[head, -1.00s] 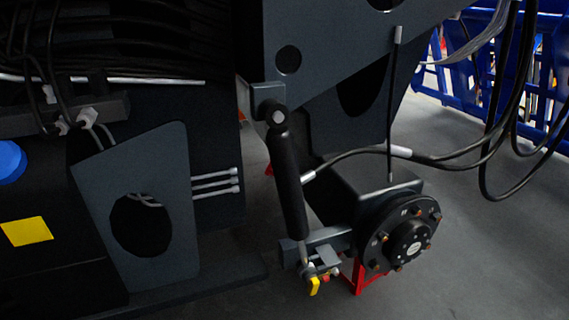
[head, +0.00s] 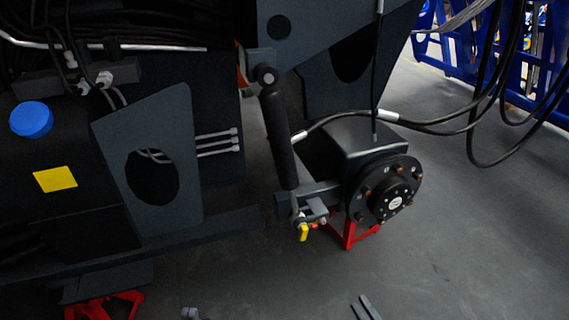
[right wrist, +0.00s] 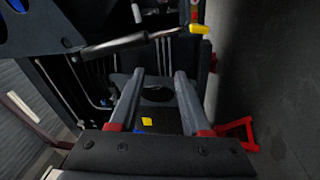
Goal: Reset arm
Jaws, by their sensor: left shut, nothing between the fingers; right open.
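My left gripper (head: 191,313) shows only as small grey fingertips at the bottom edge of the head view; it is shut and empty. My right gripper (head: 366,307) shows at the bottom edge, right of centre, over bare floor. In the right wrist view my right gripper (right wrist: 159,76) is open, its two grey fingers apart with nothing between them. Both grippers are clear of the dark harvester chassis (head: 150,205) in the head view. The arms themselves are out of the head frame.
A wheel hub (head: 396,203) with a black cylinder (head: 280,140) beside it rests over a red stand (head: 350,232). Black hoses (head: 450,130) hang at the right. Another red stand (head: 105,306) is at lower left. Blue racks (head: 455,40) stand behind. The floor (head: 490,250) at right is clear.

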